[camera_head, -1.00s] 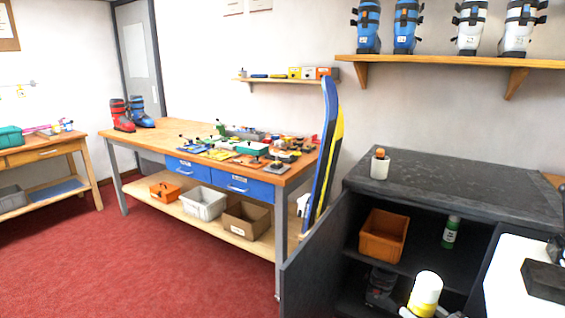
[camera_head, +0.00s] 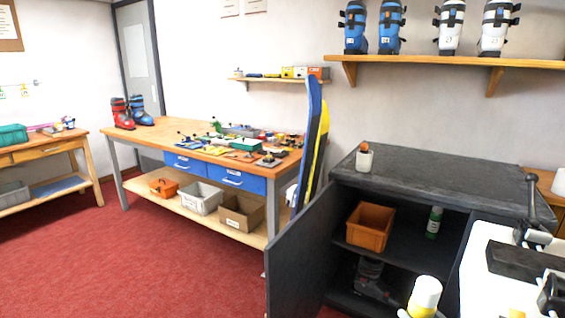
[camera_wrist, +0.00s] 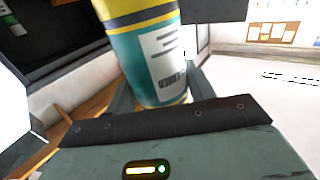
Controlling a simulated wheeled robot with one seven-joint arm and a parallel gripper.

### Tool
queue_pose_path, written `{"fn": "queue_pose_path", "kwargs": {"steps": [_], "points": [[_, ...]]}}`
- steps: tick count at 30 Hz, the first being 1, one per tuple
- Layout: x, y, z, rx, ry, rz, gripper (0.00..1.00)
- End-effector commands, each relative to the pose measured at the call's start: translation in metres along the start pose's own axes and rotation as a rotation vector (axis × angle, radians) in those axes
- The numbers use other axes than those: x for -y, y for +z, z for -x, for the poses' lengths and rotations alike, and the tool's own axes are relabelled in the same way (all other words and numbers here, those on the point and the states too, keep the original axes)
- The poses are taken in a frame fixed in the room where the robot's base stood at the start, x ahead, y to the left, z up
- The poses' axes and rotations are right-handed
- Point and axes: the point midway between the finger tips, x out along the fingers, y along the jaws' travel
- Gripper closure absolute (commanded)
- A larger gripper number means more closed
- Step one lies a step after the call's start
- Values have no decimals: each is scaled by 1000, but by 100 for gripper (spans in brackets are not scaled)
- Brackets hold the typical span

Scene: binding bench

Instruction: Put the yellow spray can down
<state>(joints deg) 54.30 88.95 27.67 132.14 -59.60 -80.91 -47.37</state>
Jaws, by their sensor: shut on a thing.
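The yellow spray can (camera_head: 425,294) with a white cap shows at the bottom right of the head view, in front of the open dark cabinet. In the wrist view the can (camera_wrist: 150,50) has yellow bands, a teal band and a white label. My gripper (camera_wrist: 155,100) is shut on the can, with its fingers on either side of the can's lower part. The can is held apart from the cabinet shelves. In the head view the gripper is mostly hidden below the can at the picture's edge.
The dark cabinet (camera_head: 455,180) has its door (camera_head: 300,255) open.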

Motion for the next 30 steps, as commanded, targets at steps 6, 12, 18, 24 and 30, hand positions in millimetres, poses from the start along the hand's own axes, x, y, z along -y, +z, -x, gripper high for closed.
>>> {"fn": "queue_pose_path", "kwargs": {"steps": [6, 12, 18, 24, 30], "points": [[6, 10, 11, 0, 139, -5, 86], [10, 22, 26, 0, 279, -6, 86], [9, 28, 37, 1, 355, -4, 86], [8, 30, 38, 2, 364, -6, 86], [8, 29, 38, 1, 363, -5, 86]]}}
